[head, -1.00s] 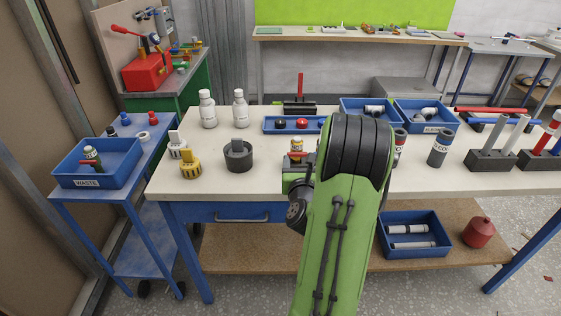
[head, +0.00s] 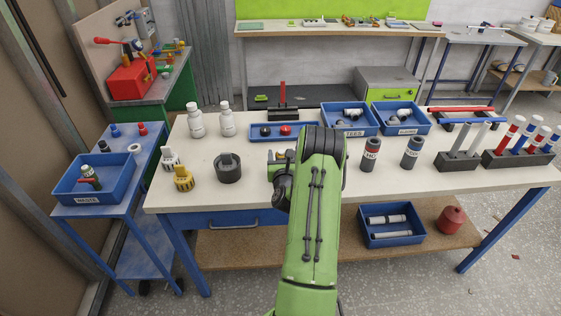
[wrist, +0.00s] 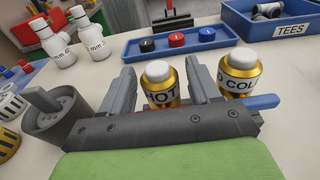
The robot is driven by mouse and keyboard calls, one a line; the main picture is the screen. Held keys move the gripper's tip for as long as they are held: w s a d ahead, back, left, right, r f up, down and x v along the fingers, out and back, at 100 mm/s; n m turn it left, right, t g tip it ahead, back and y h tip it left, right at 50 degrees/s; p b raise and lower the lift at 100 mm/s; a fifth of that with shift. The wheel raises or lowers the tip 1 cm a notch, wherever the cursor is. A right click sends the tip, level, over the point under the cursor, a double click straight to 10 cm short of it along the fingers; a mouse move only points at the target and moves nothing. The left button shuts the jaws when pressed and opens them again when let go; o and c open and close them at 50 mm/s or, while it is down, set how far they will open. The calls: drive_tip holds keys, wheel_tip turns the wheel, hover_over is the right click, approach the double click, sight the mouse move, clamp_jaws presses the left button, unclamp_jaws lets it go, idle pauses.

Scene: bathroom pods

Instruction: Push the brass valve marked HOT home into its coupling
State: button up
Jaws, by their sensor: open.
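The brass HOT valve (wrist: 161,86), with a white cap and a white label, stands between the two fingers of my gripper (wrist: 157,88) in the wrist view. The fingers are open, one on each side of it; I cannot tell whether either touches it. The similar brass COLD valve (wrist: 238,76) stands just right of the right finger. The valves' lower parts are hidden by my gripper.
A grey COLD cylinder (head: 412,152) stands beside the HOT one. A blue tray (wrist: 170,43) with black, red and blue buttons lies behind the valves. The TEES bin (wrist: 270,25) is behind right. White bottles (wrist: 50,38) and a dark round fitting (wrist: 62,118) are left.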

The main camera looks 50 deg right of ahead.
drive_tip(key=c, duration=0.9)
wheel_tip(320, 180, up, 7)
drive_tip(key=p, duration=0.7)
drive_tip(key=shift+r, duration=0.1)
drive_tip(key=shift+w+a, duration=0.1)
